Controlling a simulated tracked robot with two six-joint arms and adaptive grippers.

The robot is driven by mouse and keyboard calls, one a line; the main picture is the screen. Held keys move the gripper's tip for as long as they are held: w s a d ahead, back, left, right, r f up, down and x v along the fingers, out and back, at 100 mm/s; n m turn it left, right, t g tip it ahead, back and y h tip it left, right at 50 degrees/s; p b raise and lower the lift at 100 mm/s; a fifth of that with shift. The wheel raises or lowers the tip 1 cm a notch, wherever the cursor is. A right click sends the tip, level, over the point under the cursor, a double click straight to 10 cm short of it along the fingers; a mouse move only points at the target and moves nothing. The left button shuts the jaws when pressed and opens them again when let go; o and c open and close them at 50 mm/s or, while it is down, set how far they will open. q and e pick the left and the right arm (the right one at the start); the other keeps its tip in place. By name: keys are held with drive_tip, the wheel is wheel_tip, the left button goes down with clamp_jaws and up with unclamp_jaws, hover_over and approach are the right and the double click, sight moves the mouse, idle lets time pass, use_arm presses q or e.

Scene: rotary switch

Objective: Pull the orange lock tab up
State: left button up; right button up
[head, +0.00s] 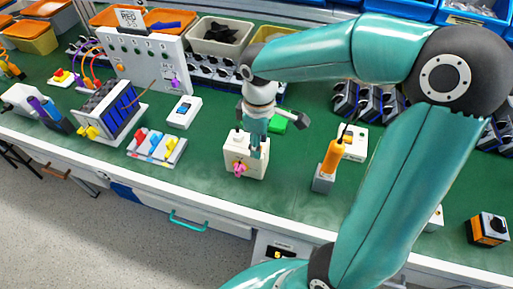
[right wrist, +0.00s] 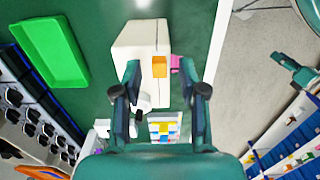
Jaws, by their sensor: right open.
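The white switch box (head: 240,145) stands on the green bench near its front edge, with a pink knob (head: 239,169) on its front. In the right wrist view the orange lock tab (right wrist: 159,66) shows on the white box (right wrist: 138,45), beside the pink knob (right wrist: 175,64). My right gripper (head: 256,150) is over the box in the head view and hides part of it. In the right wrist view its two fingers (right wrist: 161,82) are apart, with the orange tab beyond and between them. They hold nothing that I can see. My left gripper is not in view.
A screwdriver with an orange handle (head: 332,155) stands in a grey holder right of the box. A green tray (right wrist: 50,50) lies behind the box. A rack with coloured parts (head: 156,148) and a white device (head: 184,110) stand to the left.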

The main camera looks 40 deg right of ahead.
drive_tip(key=shift+r+p, duration=2)
drive_tip(key=shift+r, duration=0.7)
